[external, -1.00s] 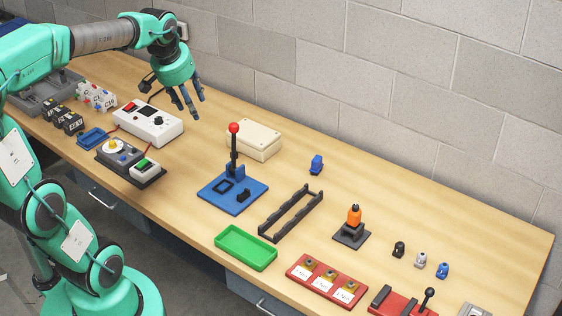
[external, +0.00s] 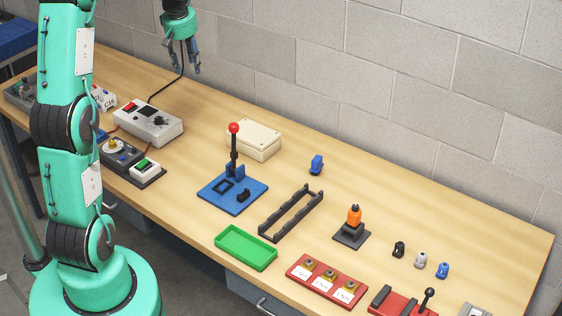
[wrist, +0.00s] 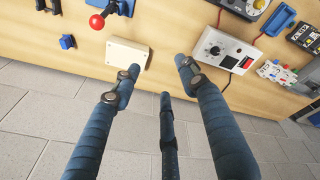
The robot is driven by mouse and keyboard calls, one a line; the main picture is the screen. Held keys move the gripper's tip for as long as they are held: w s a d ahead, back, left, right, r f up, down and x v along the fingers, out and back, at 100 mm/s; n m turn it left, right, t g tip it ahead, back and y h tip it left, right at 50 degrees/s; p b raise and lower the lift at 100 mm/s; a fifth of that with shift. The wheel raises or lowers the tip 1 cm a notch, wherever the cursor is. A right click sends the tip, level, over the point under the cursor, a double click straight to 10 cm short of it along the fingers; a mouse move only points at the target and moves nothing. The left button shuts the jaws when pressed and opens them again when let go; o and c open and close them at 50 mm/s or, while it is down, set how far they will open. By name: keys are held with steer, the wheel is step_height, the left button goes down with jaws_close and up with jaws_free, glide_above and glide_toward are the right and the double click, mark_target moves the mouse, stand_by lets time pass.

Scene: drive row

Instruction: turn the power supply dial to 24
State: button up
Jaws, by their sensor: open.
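The power supply (external: 148,123) is a light grey box with a red switch and a dark dial, at the left of the bench. Its dial (wrist: 215,50) shows in the wrist view at upper right; its setting is too small to read. My gripper (external: 191,70) hangs open and empty, well above the back of the bench, behind and apart from the power supply. In the wrist view my blue-grey fingers (wrist: 157,74) are spread, with the power supply (wrist: 224,48) to the right of them and no finger on the dial.
A cream box (external: 253,139) and a blue lever press (external: 232,194) with a red knob stand right of the power supply. The block wall is close behind my gripper.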

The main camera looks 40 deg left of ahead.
steer(key=w+a+f+n+g+p, duration=0.1)
steer(key=w+a+f+n+p, duration=0.1)
steer(key=a+f, duration=0.35)
steer(key=w+a+f+n+p, duration=0.2)
steer(key=w+a, duration=0.1)
steer(key=a, duration=0.5)
steer(key=n+p, duration=0.3)
steer(key=p, duration=0.1)
glide_above(158, 118)
step_height(158, 118, down, 11)
steer(key=shift+s+d+g+h, duration=0.1)
steer(key=shift+s+g+h, duration=0.15)
steer(key=shift+g+h, duration=0.15)
steer(key=shift+w+f+p, duration=0.15)
steer(key=shift+f+p, duration=0.1)
steer(key=shift+f, duration=3.15)
steer(key=shift+w+f+p, duration=0.1)
steer(key=shift+f+p, duration=0.15)
steer(key=shift+f, duration=3.15)
jaws_close()
